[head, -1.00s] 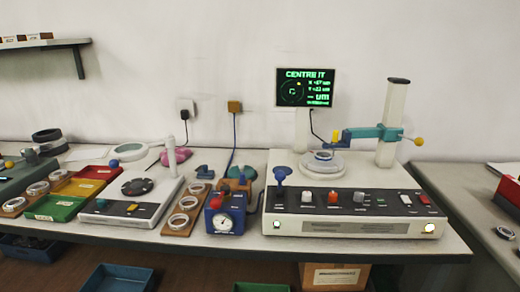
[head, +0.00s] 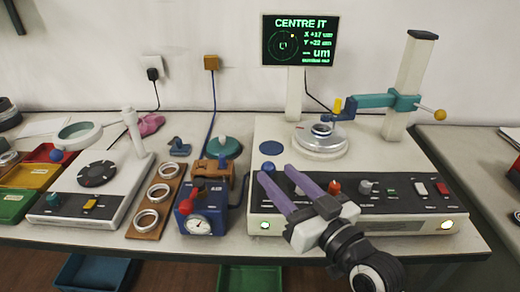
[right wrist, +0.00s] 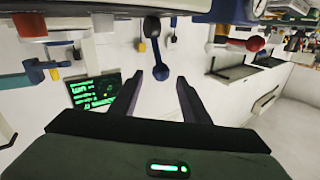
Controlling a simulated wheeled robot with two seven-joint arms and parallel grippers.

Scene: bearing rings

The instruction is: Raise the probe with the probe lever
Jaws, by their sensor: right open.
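The probe (head: 345,110), a blue and yellow tip on a teal arm, stands beside and above a bearing ring (head: 321,130) on the round stage (head: 320,143). The likely probe lever is blue. Its round blue part (head: 271,148) shows just beyond my right fingertips in the head view. In the right wrist view the blue lever (right wrist: 156,48) lies ahead, with its end between the two fingers. My right gripper (head: 277,176) is open over the left of the control panel; it also shows in the wrist view (right wrist: 160,76). I cannot tell if it touches the lever. My left gripper is out of view.
A screen (head: 299,39) reads CENTRE IT. A post (head: 409,85) carries the teal arm, with a yellow ball (head: 439,115). The panel has a red knob (head: 335,187) and switches close to my gripper. A blue gauge box (head: 202,211) stands left.

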